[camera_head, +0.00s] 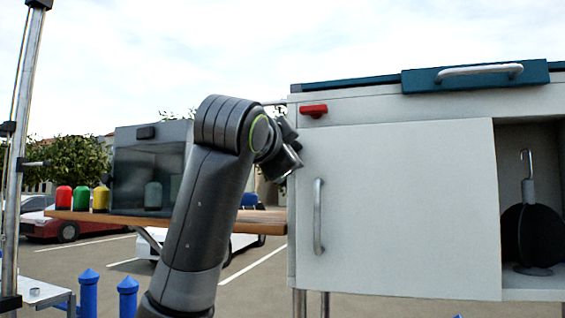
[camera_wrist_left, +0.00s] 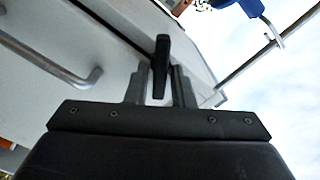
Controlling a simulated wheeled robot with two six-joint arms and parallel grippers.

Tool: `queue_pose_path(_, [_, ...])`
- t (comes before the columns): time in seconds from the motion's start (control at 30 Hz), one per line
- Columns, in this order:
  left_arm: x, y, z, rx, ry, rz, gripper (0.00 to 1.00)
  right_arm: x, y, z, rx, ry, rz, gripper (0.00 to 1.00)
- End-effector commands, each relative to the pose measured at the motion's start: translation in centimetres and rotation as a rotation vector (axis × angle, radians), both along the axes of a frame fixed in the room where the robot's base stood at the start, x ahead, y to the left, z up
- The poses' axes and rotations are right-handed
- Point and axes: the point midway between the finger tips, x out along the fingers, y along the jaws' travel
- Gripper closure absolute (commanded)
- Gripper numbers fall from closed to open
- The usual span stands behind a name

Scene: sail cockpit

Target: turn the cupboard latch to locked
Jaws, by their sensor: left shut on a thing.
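The grey cupboard (camera_head: 400,205) fills the right side of the head view. A red fitting (camera_head: 313,110) sits on its frame above the door's upper left corner. In the left wrist view a dark latch lever (camera_wrist_left: 161,62) stands on the pale strip beside the door edge. It looks black there, and I cannot tell for certain that it is the red fitting. My left gripper (camera_wrist_left: 160,90) is shut on this lever, one finger on each side. In the head view its fingertips are hard to make out beside the cupboard's left edge. My right gripper is not in view.
The door has a metal bar handle (camera_head: 318,215), below my left gripper. A teal lid (camera_head: 475,76) with a handle tops the cupboard. A wooden shelf (camera_head: 265,222) lies behind my arm, with red, green and yellow bottles at its left end. The cupboard's right side is open.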

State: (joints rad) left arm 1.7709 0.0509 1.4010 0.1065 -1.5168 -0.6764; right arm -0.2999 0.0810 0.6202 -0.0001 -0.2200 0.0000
Motion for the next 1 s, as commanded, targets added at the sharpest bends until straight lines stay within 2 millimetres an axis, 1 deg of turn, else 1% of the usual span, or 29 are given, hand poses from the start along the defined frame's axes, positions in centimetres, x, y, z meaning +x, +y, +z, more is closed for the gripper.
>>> queue_pose_path(0.03, [-0.1,0.0,-0.1,0.042,-0.019,0.000,1.00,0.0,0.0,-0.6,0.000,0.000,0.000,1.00])
queue_pose_path(0.1, [-0.1,0.0,-0.2,0.105,-0.039,0.000,1.00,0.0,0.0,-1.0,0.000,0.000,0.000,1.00])
queue_pose_path(0.5, [-0.1,-0.1,-0.2,0.421,-0.143,0.002,1.00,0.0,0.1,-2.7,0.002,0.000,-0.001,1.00])
queue_pose_path(0.73, [-0.1,-0.1,-0.3,0.534,-0.178,0.000,1.00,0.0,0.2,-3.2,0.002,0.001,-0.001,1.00])
queue_pose_path(1.0, [-0.1,-0.1,-0.3,0.592,-0.196,0.000,1.00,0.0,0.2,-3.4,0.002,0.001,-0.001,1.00])
